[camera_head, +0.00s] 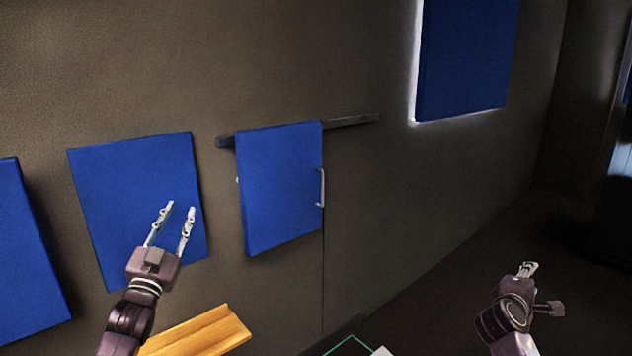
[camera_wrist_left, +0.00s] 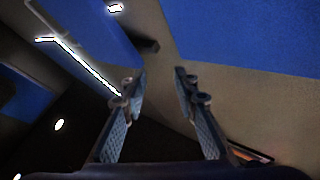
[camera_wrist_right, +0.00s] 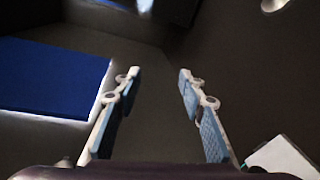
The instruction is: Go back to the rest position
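My left gripper (camera_head: 176,222) is raised in front of a blue wall panel in the head view. Its two fingers are apart with nothing between them, and the left wrist view (camera_wrist_left: 160,75) also shows them apart. My right gripper (camera_head: 528,268) is at the lower right of the head view, in front of the dark floor. In the right wrist view (camera_wrist_right: 158,78) its fingers are apart and empty.
A blue sliding door (camera_head: 280,190) with a light handle (camera_head: 320,187) hangs on a dark rail (camera_head: 350,121). Blue panels (camera_head: 135,210) are on the wall to its left, another (camera_head: 468,55) is higher right. A wooden ledge (camera_head: 200,335) is below my left gripper.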

